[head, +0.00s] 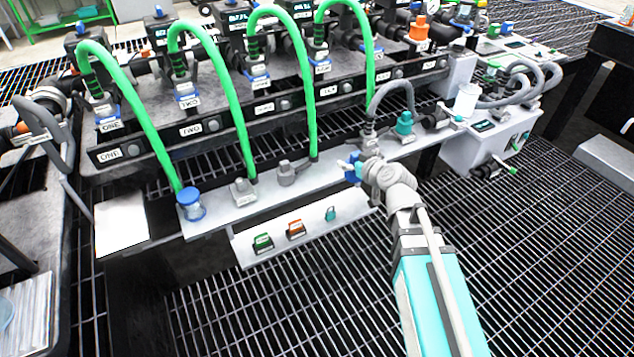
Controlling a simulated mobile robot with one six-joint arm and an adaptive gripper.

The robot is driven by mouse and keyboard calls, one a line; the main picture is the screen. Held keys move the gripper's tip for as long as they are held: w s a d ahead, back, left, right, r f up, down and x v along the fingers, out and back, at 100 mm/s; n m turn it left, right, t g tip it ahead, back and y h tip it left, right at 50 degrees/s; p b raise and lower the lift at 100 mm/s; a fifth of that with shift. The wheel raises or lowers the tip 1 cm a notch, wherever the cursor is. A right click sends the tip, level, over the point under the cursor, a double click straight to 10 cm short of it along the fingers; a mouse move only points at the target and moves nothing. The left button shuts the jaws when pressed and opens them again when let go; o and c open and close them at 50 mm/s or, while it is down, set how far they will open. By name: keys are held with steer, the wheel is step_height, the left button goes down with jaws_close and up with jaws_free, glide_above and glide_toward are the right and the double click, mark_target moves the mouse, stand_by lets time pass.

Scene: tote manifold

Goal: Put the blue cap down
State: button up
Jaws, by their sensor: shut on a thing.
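My gripper (356,168) reaches over the pale shelf in front of the manifold, right of its middle. It is shut on a small blue thing (351,174), which looks like the blue cap. The cap is small and partly covered by the fingers, and I cannot tell whether it touches the shelf (262,204). A clear cup with a blue rim (191,204) stands at the shelf's left end, well left of my gripper.
Green hoses (133,103) arch down to fittings along the shelf. A grey hose (388,86) and a teal fitting (404,123) stand close behind and right of my gripper. A lower panel (280,243) holds padlocks. A white sheet (120,224) lies left.

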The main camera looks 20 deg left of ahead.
step_height(320, 180, down, 11)
steer(key=w+d+b, duration=0.1)
steer(key=b, duration=0.8)
steer(key=shift+w+b, duration=0.4)
